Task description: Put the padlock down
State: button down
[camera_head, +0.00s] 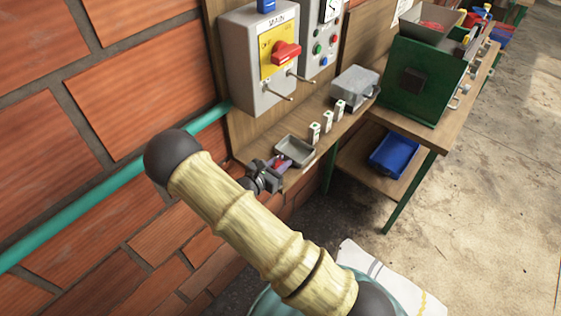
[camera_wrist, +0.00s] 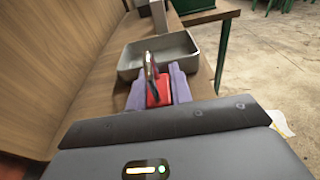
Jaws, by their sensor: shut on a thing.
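The padlock is red with a metal shackle. In the wrist view the padlock (camera_wrist: 158,92) sits between the purple fingers of my gripper (camera_wrist: 156,90), which is shut on it. The shackle points up and away, in front of a grey tray (camera_wrist: 185,45) that looks empty. In the head view my gripper (camera_head: 278,167) is at the near end of the wooden shelf, just left of the tray (camera_head: 296,150). The padlock is small and partly hidden there. I cannot tell whether it touches the shelf.
A grey MAIN switch box (camera_head: 246,75) with a red handle and two protruding rods is on the backboard above. Several small white tags (camera_head: 327,121) stand beyond the tray, then a metal box (camera_head: 355,86). A green machine (camera_head: 420,80) stands on the bench at right.

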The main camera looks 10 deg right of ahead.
jog(key=shift+f, duration=0.1)
jog(key=c, duration=1.3)
grip_release()
jog(key=shift+o, duration=0.2)
jog(key=shift+a+r, duration=0.1)
jog(key=shift+r, duration=0.1)
jog(key=b+v, duration=0.4)
jog(key=v, duration=0.7)
jog(key=shift+s+a, duration=0.3)
